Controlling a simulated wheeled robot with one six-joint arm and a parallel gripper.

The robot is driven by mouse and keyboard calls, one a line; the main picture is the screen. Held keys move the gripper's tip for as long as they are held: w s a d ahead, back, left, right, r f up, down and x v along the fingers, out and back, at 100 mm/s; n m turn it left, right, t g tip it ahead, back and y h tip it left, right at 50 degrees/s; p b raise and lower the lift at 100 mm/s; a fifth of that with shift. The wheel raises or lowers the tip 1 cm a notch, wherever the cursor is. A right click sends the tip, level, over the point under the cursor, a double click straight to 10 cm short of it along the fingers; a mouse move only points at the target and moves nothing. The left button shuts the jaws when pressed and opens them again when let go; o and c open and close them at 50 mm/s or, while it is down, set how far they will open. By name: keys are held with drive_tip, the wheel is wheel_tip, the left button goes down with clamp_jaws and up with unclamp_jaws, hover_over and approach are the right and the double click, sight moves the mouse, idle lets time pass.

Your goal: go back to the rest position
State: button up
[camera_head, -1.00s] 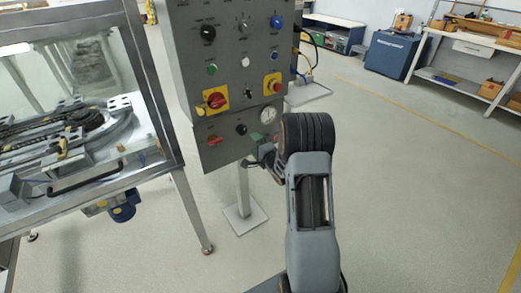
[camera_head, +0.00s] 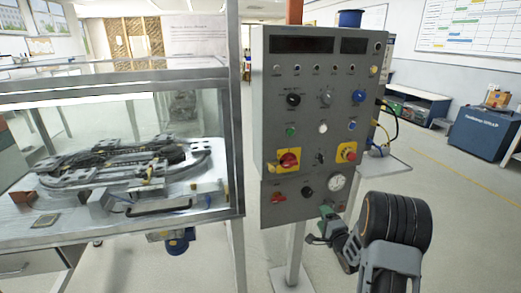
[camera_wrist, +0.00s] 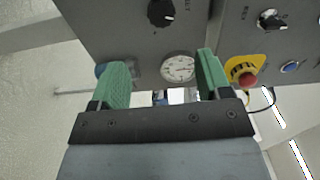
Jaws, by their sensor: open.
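My gripper (camera_wrist: 160,85) has two green fingers spread apart with nothing between them in the wrist view. In the head view my gripper (camera_head: 327,215) is small and partly hidden by my arm, at the lower right of the grey control panel (camera_head: 270,105). The round gauge (camera_wrist: 178,68) shows between and beyond the fingers in the wrist view. The gauge (camera_head: 337,182) is just above my gripper in the head view. I cannot tell the exact gap between the fingers and the panel.
The glass-sided machine (camera_head: 125,215) with the ring track (camera_head: 120,165) stands left of the panel. A red emergency button (camera_head: 347,151) on yellow is on the panel. A blue cabinet (camera_head: 483,132) stands at the far right. Open floor (camera_head: 470,215) lies to the right.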

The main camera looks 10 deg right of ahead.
wheel_tip(320, 180, down, 8)
drive_tip(key=s+d+n+g+h, duration=0.3)
drive_tip(key=g, duration=0.2)
drive_tip(key=s+a+r+n+g+h+p, duration=0.1)
drive_tip(key=s+a+r+n+g+p, duration=0.15)
drive_tip(key=s+n+g, duration=0.35)
drive_tip(key=s+a+r+n+g+p, duration=0.1)
drive_tip(key=s+a+r+n+p, duration=0.1)
drive_tip(key=s+a+r, duration=0.3)
drive_tip(key=s+a+r+n+g+y+p, duration=0.1)
drive_tip(key=s+a+r+n+p, duration=0.2)
drive_tip(key=r, duration=1)
drive_tip(key=s+a+r+n+g+y+p, duration=0.1)
drive_tip(key=s+a+r+p, duration=0.3)
drive_tip(key=s+a+r, duration=0.4)
wheel_tip(320, 180, up, 2)
drive_tip(key=shift+s+r+n, duration=0.1)
drive_tip(key=shift+s+n, duration=0.6)
drive_tip(key=shift+s, duration=0.05)
drive_tip(key=shift+a, duration=0.1)
